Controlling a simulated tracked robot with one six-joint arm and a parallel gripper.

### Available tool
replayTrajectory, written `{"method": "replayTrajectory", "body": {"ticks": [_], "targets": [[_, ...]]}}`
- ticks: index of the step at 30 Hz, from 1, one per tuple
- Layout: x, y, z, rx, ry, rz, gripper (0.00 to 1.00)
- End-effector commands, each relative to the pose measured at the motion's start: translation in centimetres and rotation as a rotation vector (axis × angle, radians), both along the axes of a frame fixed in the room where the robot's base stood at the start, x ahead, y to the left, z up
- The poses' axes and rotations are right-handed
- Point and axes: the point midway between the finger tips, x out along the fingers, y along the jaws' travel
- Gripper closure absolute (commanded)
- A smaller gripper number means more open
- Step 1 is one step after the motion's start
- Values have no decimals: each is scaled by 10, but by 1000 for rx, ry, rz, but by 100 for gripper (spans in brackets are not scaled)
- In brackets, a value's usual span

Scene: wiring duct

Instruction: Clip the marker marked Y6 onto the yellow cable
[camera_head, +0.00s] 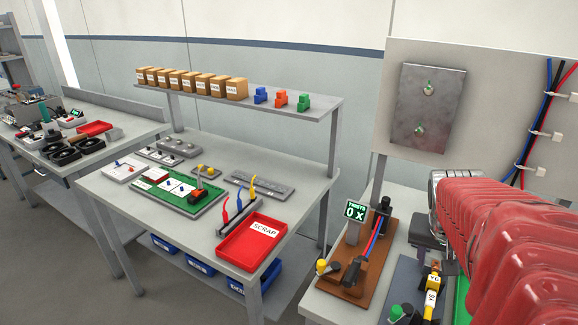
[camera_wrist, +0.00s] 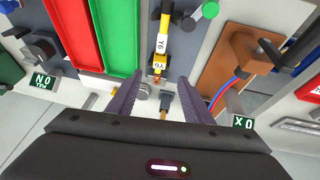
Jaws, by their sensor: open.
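Yellow pieces with white labels reading about Y6 (camera_wrist: 162,44) lie in line on a grey-blue plate in the wrist view. One also shows in the head view (camera_head: 433,281). I cannot tell where marker ends and yellow cable begins; a copper-coloured tip shows at the near end. My gripper (camera_wrist: 160,78) is open, its two dark fingers either side of this near end. I see no contact with the labelled pieces. In the head view my red arm hides part of the bench, and the fingers are hard to make out.
A brown fixture (camera_head: 375,262) with red and blue wires stands beside the plate, near a TWISTS display (camera_head: 355,211). Red (camera_wrist: 75,35) and green (camera_wrist: 117,35) trays lie on the plate's other side. Another bench holds a SCRAP tray (camera_head: 243,255) and upright coloured pieces.

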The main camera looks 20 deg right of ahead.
Motion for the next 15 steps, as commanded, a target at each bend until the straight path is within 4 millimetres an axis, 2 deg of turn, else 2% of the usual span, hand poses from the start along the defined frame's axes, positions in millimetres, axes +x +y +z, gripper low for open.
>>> {"method": "replayTrajectory", "body": {"ticks": [15], "targets": [[10,-24,-62,3,4,-2,54]]}}
